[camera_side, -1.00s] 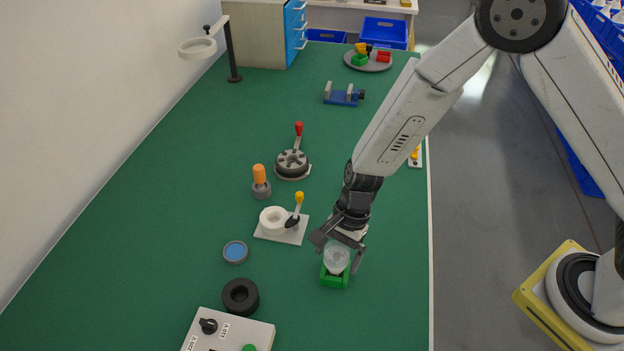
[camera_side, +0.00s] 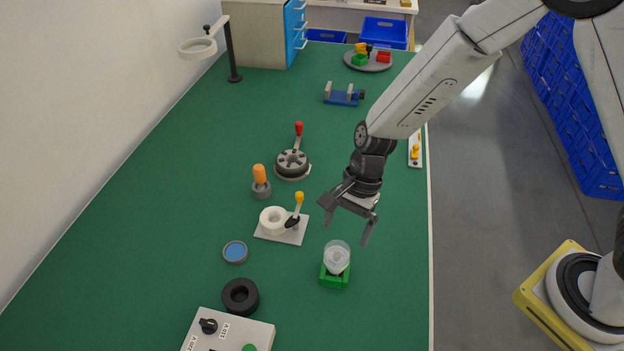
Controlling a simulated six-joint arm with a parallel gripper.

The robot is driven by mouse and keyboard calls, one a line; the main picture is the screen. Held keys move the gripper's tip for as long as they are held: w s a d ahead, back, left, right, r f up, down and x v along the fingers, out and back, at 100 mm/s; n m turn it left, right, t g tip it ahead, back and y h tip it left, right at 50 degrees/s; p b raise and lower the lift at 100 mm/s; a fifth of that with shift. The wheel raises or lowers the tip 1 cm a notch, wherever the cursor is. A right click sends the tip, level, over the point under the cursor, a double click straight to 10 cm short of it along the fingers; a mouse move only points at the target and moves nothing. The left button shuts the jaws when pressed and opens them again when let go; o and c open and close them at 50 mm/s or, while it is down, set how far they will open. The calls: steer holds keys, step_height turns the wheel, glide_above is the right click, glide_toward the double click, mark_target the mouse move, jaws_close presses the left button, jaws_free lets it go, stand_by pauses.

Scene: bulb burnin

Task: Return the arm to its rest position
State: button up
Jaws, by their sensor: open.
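My gripper (camera_side: 345,221) is open and empty in the side view. It hangs above the green bench, up and slightly right of a clear bulb (camera_side: 337,255). The bulb sits upright in a small green holder (camera_side: 335,279) on the bench. The gripper fingers are apart from the bulb.
Left of the gripper are a white plate with a ring socket and yellow-tipped lever (camera_side: 283,228), and an orange-handled tool (camera_side: 260,181). A blue-topped disc (camera_side: 235,252), a black ring (camera_side: 241,296) and a voltage switch box (camera_side: 228,332) stand nearer.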

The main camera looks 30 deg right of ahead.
steer(key=s+d+r+n+t+h, duration=0.2)
steer(key=d+n, duration=0.4)
steer(key=d, duration=0.3)
steer(key=s+d+r+n+t+h, duration=0.2)
steer(key=s+d+r+n, duration=0.2)
steer(key=d, duration=0.5)
steer(key=shift+s+d+r+n, duration=0.15)
steer(key=shift+s+r+n, duration=0.05)
steer(key=shift+r+n, duration=1.35)
steer(key=shift+f, duration=0.2)
